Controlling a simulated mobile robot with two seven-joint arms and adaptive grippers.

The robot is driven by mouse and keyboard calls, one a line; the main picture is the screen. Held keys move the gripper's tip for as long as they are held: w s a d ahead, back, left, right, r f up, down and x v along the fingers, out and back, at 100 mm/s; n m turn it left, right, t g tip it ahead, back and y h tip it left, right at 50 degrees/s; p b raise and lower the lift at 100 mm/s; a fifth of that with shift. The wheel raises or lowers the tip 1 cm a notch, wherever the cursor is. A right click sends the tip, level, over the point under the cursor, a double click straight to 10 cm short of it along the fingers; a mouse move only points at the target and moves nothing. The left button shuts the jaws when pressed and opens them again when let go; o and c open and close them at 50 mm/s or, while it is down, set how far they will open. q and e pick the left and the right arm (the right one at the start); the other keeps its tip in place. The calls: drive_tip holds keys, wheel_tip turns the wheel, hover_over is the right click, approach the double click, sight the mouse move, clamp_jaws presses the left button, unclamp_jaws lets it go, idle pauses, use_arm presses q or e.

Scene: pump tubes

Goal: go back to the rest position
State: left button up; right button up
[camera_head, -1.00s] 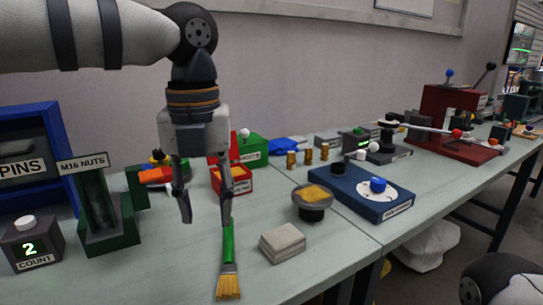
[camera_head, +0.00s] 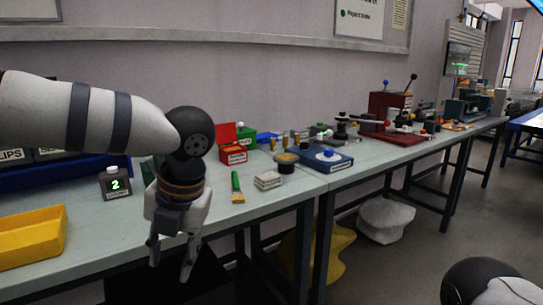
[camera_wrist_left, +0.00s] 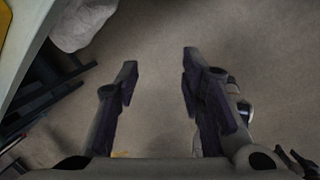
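My left gripper (camera_head: 171,272) hangs fingers down in front of the near edge of the workbench in the head view. Its fingers are apart with nothing between them. In the left wrist view the two fingers (camera_wrist_left: 158,100) are also spread, with bare floor between them.
A white lumpy bag (camera_head: 387,219) lies underneath. Floor to the right is open.

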use_arm(q)
drive_tip(key=s+a+f+m+t+y, duration=0.1)
drive_tip(key=a+f+m+t, duration=0.15)
drive_tip(key=f+m, duration=0.6)
drive_tip(key=a+f+m+t+y, duration=0.15)
drive_tip(key=a+f+m, duration=0.35)
drive_tip(key=f, duration=0.7)
drive_tip(key=s+d+f+m+g+h+p, duration=0.1)
drive_tip(key=s+f+m+h, duration=0.1)
drive_tip(key=s+f+m, duration=0.6)
drive_tip(key=s+d+f+m+g+h, duration=0.1)
drive_tip(key=s+f+m+g+h, duration=0.15)
drive_tip(key=s+m, duration=0.65)
drive_tip(key=s+m+g+h, duration=0.1)
drive_tip(key=s+m+g, duration=0.3)
drive_tip(key=s, duration=1.5)
drive_tip(key=shift+s+a, duration=0.25)
drive_tip(key=shift+a, duration=0.1)
use_arm(e)
drive_tip(key=shift+t, duration=0.4)
drive_tip(key=w, duration=0.1)
drive_tip(key=w+r, duration=0.1)
drive_tip(key=w, duration=0.1)
drive_tip(key=shift+w+r, duration=0.35)
drive_tip(key=shift+r, duration=0.05)
use_arm(q)
drive_tip(key=shift+m, duration=0.25)
